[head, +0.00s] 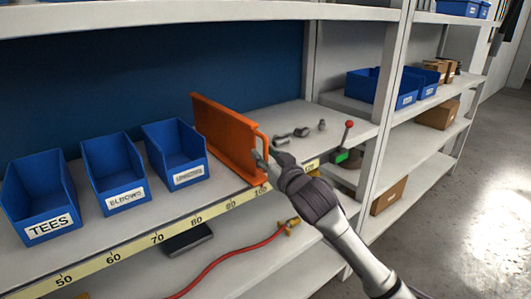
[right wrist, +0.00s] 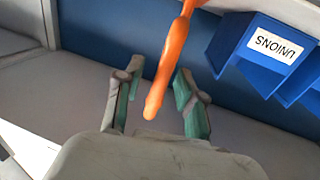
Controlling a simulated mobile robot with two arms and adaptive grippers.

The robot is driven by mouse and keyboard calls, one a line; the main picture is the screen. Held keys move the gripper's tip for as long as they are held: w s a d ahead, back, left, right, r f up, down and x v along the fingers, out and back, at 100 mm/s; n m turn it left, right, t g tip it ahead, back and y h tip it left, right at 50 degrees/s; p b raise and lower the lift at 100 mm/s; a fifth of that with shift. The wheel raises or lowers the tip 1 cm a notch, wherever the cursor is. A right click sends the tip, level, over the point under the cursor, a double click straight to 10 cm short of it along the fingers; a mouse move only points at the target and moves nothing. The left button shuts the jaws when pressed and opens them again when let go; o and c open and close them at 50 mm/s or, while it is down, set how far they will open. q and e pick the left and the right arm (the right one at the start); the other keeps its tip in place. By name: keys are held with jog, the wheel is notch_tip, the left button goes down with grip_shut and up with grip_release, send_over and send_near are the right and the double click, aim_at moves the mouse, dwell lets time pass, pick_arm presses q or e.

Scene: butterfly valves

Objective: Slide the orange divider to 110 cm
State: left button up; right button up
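The orange divider (head: 222,137) stands upright across the shelf, its front lower edge near the 100 mark of the yellow scale (head: 245,197). Its handle (head: 264,146) is at the front edge. My right gripper (head: 264,158) is at this handle. In the right wrist view the orange handle (right wrist: 165,75) runs between the two fingers of the right gripper (right wrist: 157,78), which are apart with a gap on both sides. My left gripper is not in view.
Blue bins labelled TEES (head: 48,228), ELBOWS (head: 125,197) and UNIONS (head: 186,178) stand left of the divider. Right of it the shelf is bare up to several small grey fittings (head: 302,132). A red-knobbed lever (head: 348,126) and an upright (head: 386,90) are farther right.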

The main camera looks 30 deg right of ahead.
grip_shut()
dwell(0.3)
jog(key=d+p, duration=0.1)
jog(key=d, duration=0.9)
jog(key=shift+w+p, duration=0.3)
jog(key=shift+w, duration=0.15)
grip_release()
